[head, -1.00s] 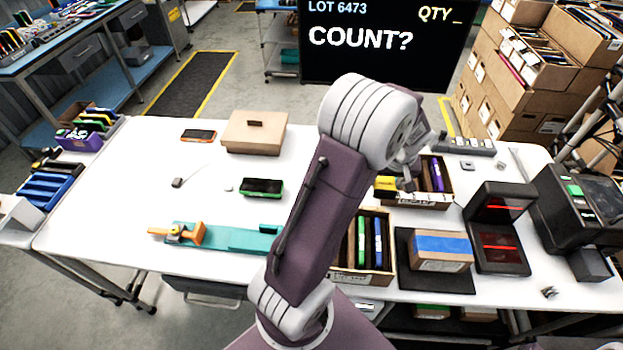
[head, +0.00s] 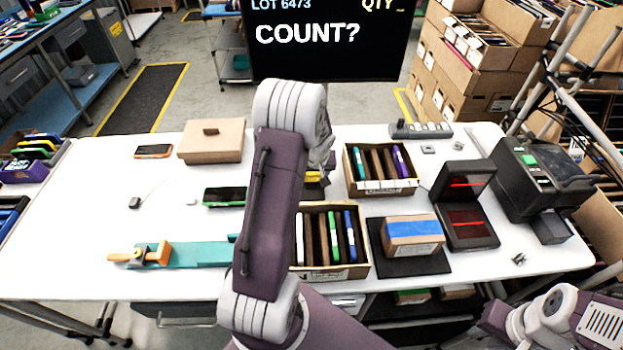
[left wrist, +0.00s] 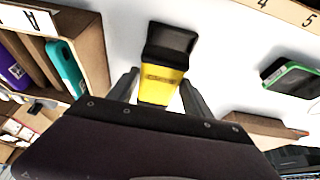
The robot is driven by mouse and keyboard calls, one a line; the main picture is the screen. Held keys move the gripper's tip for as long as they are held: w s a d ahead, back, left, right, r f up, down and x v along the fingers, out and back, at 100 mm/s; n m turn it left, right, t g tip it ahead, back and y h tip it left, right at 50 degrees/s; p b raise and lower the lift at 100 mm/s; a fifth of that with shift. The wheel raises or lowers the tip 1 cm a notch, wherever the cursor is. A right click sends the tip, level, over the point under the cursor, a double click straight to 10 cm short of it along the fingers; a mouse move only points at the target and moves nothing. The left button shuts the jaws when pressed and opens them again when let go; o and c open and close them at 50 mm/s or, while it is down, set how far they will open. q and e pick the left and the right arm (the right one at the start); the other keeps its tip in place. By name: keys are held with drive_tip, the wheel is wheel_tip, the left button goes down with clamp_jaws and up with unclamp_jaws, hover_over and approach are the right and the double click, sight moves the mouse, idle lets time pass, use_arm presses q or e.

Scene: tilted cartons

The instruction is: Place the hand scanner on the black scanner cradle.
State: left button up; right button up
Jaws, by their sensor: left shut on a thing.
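The hand scanner, yellow with a black end (left wrist: 160,85), is held between the fingers of my left gripper (left wrist: 158,92), which is shut on its yellow part. In the head view, the yellow of the scanner (head: 313,179) shows just left of the rear carton, partly hidden by my left arm. A black stand with red-lit windows (head: 493,235) stands right of the cartons. I cannot tell for sure whether it is the scanner cradle. The scanner is well left of it. My right arm shows at the lower right, but its gripper is out of view.
The rear carton (head: 381,188) and front carton (head: 330,273) hold upright coloured items. A blue-taped box (head: 412,228) sits on a black plate (head: 386,268). A green-edged phone (head: 223,197), a teal fixture (head: 200,254) and a lidded box (head: 212,150) lie left. A printer-like machine (head: 530,180) stands right.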

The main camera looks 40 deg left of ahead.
use_arm(q)
drive_tip(key=shift+a+f, duration=0.3)
drive_tip(key=shift+a, duration=0.2)
wheel_tip(320, 180, down, 4)
drive_tip(key=shift+d+r+b, duration=0.1)
drive_tip(key=shift+b, duration=0.9)
drive_tip(key=shift+f, duration=0.2)
drive_tip(key=shift+f, duration=0.1)
drive_tip(key=o, duration=1.2)
